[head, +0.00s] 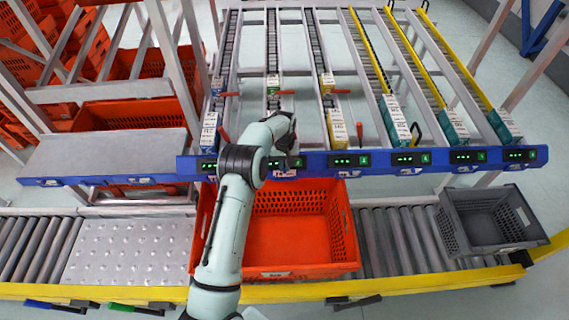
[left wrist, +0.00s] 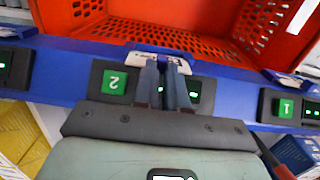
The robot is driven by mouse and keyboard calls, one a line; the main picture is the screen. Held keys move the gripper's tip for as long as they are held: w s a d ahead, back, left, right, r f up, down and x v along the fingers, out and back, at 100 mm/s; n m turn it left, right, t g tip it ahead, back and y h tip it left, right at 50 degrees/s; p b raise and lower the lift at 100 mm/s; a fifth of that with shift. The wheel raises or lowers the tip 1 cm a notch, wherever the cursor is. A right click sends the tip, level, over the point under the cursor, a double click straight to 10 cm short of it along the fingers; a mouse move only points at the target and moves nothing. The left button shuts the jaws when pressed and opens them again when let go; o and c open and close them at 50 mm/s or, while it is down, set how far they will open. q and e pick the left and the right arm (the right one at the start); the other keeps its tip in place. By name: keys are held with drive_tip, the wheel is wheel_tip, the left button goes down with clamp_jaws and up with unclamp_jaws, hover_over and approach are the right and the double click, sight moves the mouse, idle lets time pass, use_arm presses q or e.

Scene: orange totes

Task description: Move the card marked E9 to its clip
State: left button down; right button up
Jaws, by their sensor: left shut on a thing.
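My left gripper (head: 290,166) reaches the front of the blue rail (head: 240,163) in the head view. In the left wrist view its two fingers (left wrist: 168,68) are closed together on a small white card (left wrist: 143,57) at the rail's edge, beside the green tag marked 2 (left wrist: 114,82). The fingers cover part of the card. I cannot read its marking, nor tell whether it sits in a clip or only touches the rail. Other white pieces, cards or clips, line the rail, one to the right (head: 348,174). My right gripper is not in view.
An orange tote (head: 270,272) stands on the roller conveyor below the rail. A grey tote (head: 456,243) stands to its right. Sloped lanes with several cartons (head: 395,120) rise behind the rail. A bare metal shelf (head: 105,158) is at the left.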

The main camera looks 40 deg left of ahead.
use_arm(q)
drive_tip(key=shift+f, duration=0.45)
drive_tip(key=shift+s+f, duration=0.1)
